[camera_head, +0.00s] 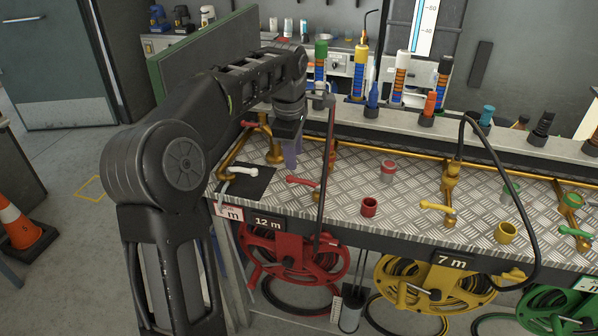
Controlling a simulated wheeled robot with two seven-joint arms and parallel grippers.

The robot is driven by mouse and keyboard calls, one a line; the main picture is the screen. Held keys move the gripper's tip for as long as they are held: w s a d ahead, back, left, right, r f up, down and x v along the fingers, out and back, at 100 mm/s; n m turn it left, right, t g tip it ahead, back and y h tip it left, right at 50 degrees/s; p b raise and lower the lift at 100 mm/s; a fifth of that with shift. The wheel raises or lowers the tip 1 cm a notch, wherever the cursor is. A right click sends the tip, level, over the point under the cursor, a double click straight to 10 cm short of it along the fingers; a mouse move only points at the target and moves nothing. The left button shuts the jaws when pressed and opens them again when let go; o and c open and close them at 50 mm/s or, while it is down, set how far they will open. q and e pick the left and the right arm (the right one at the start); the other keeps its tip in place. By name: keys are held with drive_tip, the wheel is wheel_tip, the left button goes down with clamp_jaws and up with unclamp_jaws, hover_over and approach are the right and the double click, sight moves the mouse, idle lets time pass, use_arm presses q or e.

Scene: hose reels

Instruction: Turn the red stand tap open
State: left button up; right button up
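A red lever (303,181) shows on the brass tap at the left part of the metal bench, above the red reel. A second red handle (250,124) shows further back left, beside a brass column (273,152). I cannot tell for sure which belongs to the red stand tap. My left gripper (291,152) points down over the bench, behind and a little left of the front red lever, and appears apart from it. Its fingers are small and dark, and their gap is unclear. My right gripper is not in view.
A red reel (290,258), a yellow reel (432,283) and a green reel (560,310) sit below the bench.

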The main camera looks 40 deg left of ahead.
sight(295, 180)
use_arm(q)
drive_tip(key=shift+w+a+f+p, duration=0.15)
drive_tip(key=shift+w+f, duration=0.1)
drive_tip(key=shift+f, duration=1.05)
drive_tip(key=shift+w+f+p, duration=0.1)
drive_tip(key=shift+w+f, duration=0.15)
drive_tip(key=shift+f, duration=1)
drive_tip(key=shift+w+a+f+p, duration=0.15)
drive_tip(key=shift+w+f, duration=0.1)
drive_tip(key=shift+f, duration=1.05)
drive_tip(key=shift+c, duration=0.4)
clamp_jaws()
drive_tip(key=shift+a, duration=0.1)
